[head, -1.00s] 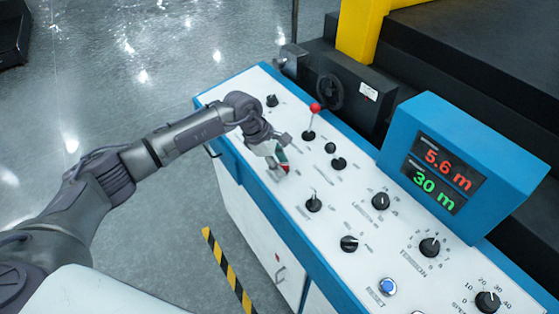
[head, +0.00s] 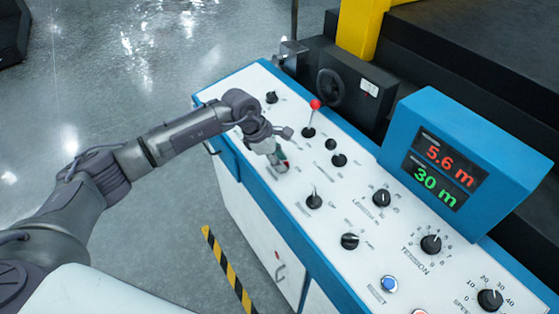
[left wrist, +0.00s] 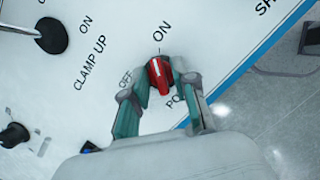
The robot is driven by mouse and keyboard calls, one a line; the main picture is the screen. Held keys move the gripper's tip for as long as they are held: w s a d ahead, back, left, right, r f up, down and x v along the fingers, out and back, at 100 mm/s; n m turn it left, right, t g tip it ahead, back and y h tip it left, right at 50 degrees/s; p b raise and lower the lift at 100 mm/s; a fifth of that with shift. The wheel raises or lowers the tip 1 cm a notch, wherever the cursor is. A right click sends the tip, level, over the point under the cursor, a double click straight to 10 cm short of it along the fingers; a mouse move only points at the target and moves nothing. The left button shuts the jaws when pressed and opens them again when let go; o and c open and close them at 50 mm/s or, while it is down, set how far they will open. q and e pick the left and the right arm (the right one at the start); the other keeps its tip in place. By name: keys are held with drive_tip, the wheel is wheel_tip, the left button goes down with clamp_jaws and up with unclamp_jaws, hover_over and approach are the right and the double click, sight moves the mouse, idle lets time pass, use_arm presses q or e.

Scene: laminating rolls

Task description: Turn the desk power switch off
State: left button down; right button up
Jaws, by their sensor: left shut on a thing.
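The power switch is a red rotary knob (left wrist: 159,76) on the white panel, seen in the left wrist view. The word ON is printed above it and OFF to its left; the label below is partly covered. Its upper end points up toward ON, tilted slightly left. My left gripper (head: 280,163) reaches down onto the panel from the left in the head view. In the left wrist view its two greenish fingers (left wrist: 160,79) are shut on the knob, one on each side. In the head view the gripper mostly hides the knob. My right gripper is not in view.
A red-topped lever (head: 314,106) stands on the panel just beyond my gripper. Several black knobs, including the tension knob (head: 431,244), and a blue button (head: 389,284) lie to the right. A blue display box (head: 480,130) rises behind. Open floor lies left of the desk.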

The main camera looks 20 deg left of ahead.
use_arm(q)
drive_tip(key=n+t+b, duration=0.1)
drive_tip(key=n+b, duration=0.1)
drive_tip(key=n, duration=0.2)
drive_tip(key=shift+f+y, duration=0.15)
drive_tip(key=shift+y, duration=0.15)
drive_tip(key=n+b, duration=0.2)
drive_tip(key=n, duration=0.2)
drive_tip(key=shift+s+d+t+y+b, duration=0.1)
drive_tip(key=shift+t+y+b, duration=0.2)
drive_tip(key=shift+t+y, duration=0.1)
drive_tip(key=n+y+b, duration=0.1)
drive_tip(key=n+b, duration=0.2)
drive_tip(key=n, duration=0.1)
drive_tip(key=shift+n, duration=0.4)
drive_tip(key=shift+d+n+t+y+b, duration=0.1)
drive_tip(key=shift+n+t+y+b, duration=0.25)
drive_tip(key=shift+n+b, duration=0.95)
drive_tip(key=shift+n+p, duration=0.3)
drive_tip(key=shift+n, duration=0.2)
drive_tip(key=c, duration=1.2)
unclamp_jaws()
drive_tip(key=shift+r, duration=0.25)
drive_tip(key=v, duration=1.1)
drive_tip(key=shift+s+d+r, duration=0.1)
drive_tip(key=shift+r, duration=0.3)
